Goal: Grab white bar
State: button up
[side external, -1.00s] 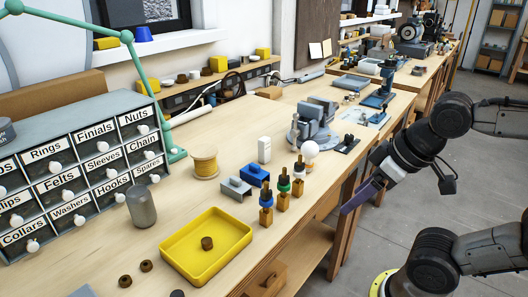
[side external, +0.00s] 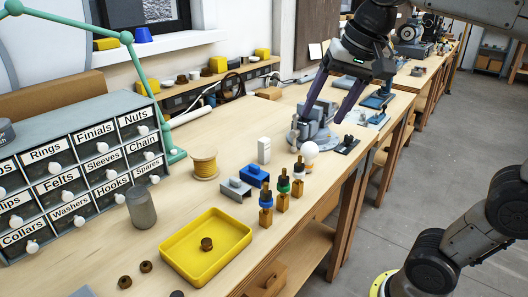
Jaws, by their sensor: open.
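A small upright white block (side external: 264,150), the only white bar-like thing I can make out, stands on the bench between the wire spool and the grey vise. My gripper (side external: 323,122) hangs over the bench with its two purple fingers pointing down. The fingers are apart and nothing shows between them. The gripper is to the right of the white block and above it in the picture, in front of the grey vise (side external: 314,135), and not touching the block. The fingers hide part of the vise.
A blue block (side external: 254,174) and a grey block (side external: 236,188) lie in front of the white block. A yellow wire spool (side external: 204,165) is to its left. A white bulb (side external: 309,152) and several wooden-based sockets stand to the right. A yellow tray (side external: 240,250) lies nearer.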

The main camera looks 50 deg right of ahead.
jog(key=w+d+r+m+g, duration=0.1)
jog(key=w+d+m, duration=0.1)
jog(key=w, duration=0.3)
jog(key=w+d+r+m, duration=0.1)
jog(key=w+r+m, duration=0.1)
jog(key=w, duration=0.2)
jog(key=m+g, duration=0.2)
jog(key=m, duration=0.2)
send_over(264, 151)
jog(key=s+a, duration=0.2)
notch_tip(264, 151, down, 8)
jog(key=shift+g, duration=0.7)
jog(key=w+d+f, duration=0.1)
jog(key=f, duration=0.1)
jog(key=w+d+f, duration=0.1)
jog(key=f, duration=0.2)
jog(key=w+d+f, duration=0.1)
jog(key=d+f, duration=0.1)
jog(key=shift+f, duration=0.4)
jog(key=shift+s+d+f, duration=0.1)
jog(key=shift+f, duration=0.25)
notch_tip(264, 151, down, 8)
jog(key=shift+r, duration=0.1)
jog(key=shift+w+a+f, duration=0.15)
jog(key=shift+f, duration=1.2)
jog(key=shift+w+a+f, duration=0.1)
jog(key=shift+f, duration=1.2)
jog(key=shift+c, duration=0.3)
